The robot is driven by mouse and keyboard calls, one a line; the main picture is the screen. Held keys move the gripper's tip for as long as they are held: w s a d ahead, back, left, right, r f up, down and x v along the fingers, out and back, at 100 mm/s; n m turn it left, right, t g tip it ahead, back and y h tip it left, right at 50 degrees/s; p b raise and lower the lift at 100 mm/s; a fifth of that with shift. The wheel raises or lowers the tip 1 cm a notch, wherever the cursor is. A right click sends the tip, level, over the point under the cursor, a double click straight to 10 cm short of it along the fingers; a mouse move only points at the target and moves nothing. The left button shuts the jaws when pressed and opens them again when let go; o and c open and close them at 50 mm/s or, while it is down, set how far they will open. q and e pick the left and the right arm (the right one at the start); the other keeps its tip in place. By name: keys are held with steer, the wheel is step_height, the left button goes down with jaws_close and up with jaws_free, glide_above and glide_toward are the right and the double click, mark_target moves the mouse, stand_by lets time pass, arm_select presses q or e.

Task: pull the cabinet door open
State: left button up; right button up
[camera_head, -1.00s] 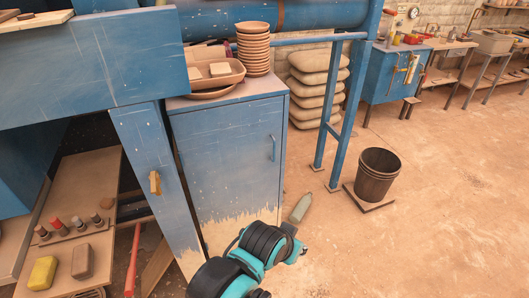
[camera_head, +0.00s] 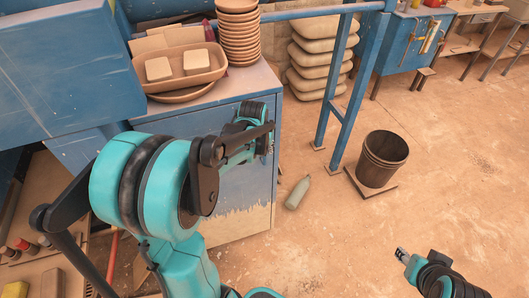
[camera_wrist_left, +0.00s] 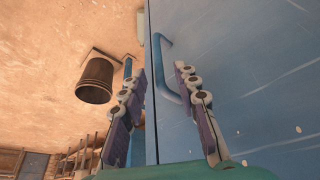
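The blue cabinet (camera_head: 232,106) stands left of centre in the head view, its door (camera_head: 245,192) looking closed. The door's blue handle shows in the left wrist view (camera_wrist_left: 170,84); in the head view my arm hides most of it. My left gripper (camera_head: 267,141) is at the handle's height in front of the door. In the left wrist view my left gripper (camera_wrist_left: 161,72) has its two fingers apart with the handle between them; contact is not clear. My right gripper (camera_head: 401,254) is low over the floor at right, away from the cabinet; its finger opening is too small to judge.
Stacked bowls (camera_head: 238,32) and a tray (camera_head: 184,72) with blocks sit on the cabinet. A bottle (camera_head: 298,193) lies on the floor right of the door. A bucket (camera_head: 381,158) stands farther right, near a blue frame post (camera_head: 358,85). Floor before the door is mostly clear.

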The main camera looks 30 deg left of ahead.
mark_target(264, 150)
arm_select(q)
steer(key=b+x, duration=0.1)
steer(key=x, duration=0.3)
steer(key=shift+w+f, duration=0.1)
steer(key=shift+f, duration=0.2)
jaws_close()
